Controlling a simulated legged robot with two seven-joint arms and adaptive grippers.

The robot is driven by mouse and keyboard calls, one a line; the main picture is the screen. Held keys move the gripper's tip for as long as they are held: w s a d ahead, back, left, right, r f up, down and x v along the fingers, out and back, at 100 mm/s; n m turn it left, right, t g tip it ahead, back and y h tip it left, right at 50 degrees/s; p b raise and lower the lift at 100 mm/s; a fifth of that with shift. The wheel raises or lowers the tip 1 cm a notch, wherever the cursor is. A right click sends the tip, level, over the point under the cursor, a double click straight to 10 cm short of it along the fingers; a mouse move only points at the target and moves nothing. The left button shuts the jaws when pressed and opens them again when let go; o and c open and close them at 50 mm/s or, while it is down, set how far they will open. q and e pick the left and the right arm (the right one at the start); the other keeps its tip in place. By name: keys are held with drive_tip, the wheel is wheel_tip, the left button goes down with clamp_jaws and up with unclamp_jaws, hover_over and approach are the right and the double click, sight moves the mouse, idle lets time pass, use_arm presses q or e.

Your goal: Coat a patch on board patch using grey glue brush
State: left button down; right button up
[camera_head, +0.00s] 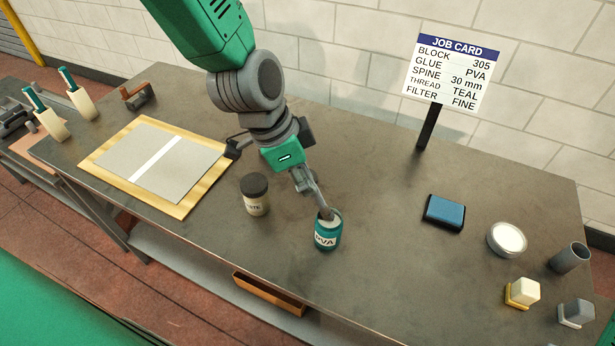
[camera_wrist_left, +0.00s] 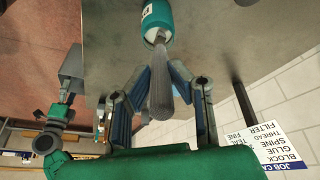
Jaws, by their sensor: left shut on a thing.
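My left gripper (camera_head: 303,180) is shut on the grey glue brush (camera_wrist_left: 161,88), which slants down between its fingers. The brush's lower end is inside the mouth of the teal PVA jar (camera_head: 327,236); its bristles are hidden there. The jar also shows at the top of the left wrist view (camera_wrist_left: 156,17). It stands upright on the table. The grey board (camera_head: 193,172), with a white strip (camera_head: 157,165) across its middle, lies flat on a yellowish wooden base (camera_head: 183,209), left of the gripper.
A dark-lidded jar (camera_head: 256,200) stands between the board and the PVA jar. The job card (camera_head: 449,72) stands on a post at the back. A blue pad (camera_head: 444,212), a round white-topped dish (camera_head: 506,239), a grey cup (camera_head: 570,258) and small blocks are on the right.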

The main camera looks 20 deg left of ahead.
use_arm(q)
drive_tip(key=shift+r+p, duration=0.35)
drive_tip(key=shift+d+r+p, duration=0.2)
drive_tip(key=shift+r+p, duration=0.35)
drive_tip(key=shift+r, duration=0.05)
drive_tip(key=shift+d+r+p, duration=0.2)
drive_tip(key=shift+r+p, duration=0.3)
drive_tip(key=shift+r, duration=0.05)
drive_tip(key=shift+d+r+p, duration=0.1)
drive_tip(key=shift+r+p, duration=0.2)
drive_tip(key=shift+r, duration=0.65)
drive_tip(key=shift+v, duration=1.1)
drive_tip(key=shift+w, duration=0.1)
drive_tip(key=shift+d, duration=0.2)
